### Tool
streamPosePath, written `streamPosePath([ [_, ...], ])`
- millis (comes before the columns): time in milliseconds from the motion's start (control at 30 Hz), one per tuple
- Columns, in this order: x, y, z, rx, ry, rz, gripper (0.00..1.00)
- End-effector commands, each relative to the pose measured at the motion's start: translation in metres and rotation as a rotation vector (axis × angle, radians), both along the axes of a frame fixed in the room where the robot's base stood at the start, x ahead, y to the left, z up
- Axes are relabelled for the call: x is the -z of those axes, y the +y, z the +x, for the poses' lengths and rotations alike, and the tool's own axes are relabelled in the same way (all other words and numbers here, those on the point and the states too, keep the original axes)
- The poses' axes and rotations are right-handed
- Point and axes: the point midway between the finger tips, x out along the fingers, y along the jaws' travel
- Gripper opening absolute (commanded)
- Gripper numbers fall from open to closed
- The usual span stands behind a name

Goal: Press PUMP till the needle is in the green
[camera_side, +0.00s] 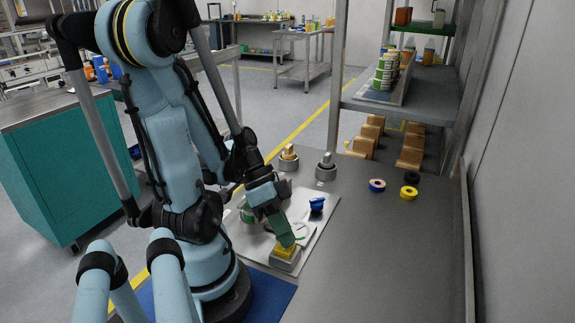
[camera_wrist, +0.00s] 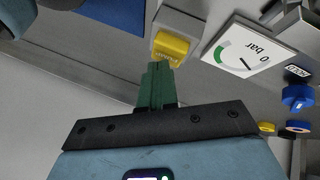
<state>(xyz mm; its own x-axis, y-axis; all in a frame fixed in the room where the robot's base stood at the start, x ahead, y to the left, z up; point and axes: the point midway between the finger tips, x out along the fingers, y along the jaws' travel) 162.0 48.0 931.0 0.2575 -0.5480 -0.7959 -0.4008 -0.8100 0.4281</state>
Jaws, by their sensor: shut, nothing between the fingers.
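The yellow PUMP button (camera_wrist: 172,46) sits on a grey box in the wrist view; it also shows in the side view (camera_side: 285,253). My gripper (camera_wrist: 158,68) is shut and empty, its green fingers together. Its tips are right at the near edge of the button; I cannot tell whether they touch. In the side view my gripper (camera_side: 289,243) is right over the button and hides part of it. A white gauge (camera_wrist: 250,55) marked "0 bar" lies right of the button. It has a green arc at its left; its short dark needle appears outside the green.
A blue knob (camera_wrist: 298,95) with a label lies beyond the gauge, also in the side view (camera_side: 317,205). Grey fittings (camera_side: 326,168), coloured rings (camera_side: 377,185) and brown boxes (camera_side: 363,147) stand farther back. The bench (camera_side: 385,255) at right is clear.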

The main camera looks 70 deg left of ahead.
Motion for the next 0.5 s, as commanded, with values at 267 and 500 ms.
streamPosePath([
  [267, 0.0032, 0.0001, 0.0000, 0.000, 0.001, 0.001, 0.00],
  [500, 0.0058, 0.0000, -0.0001, 0.000, 0.001, 0.001, 0.00],
])
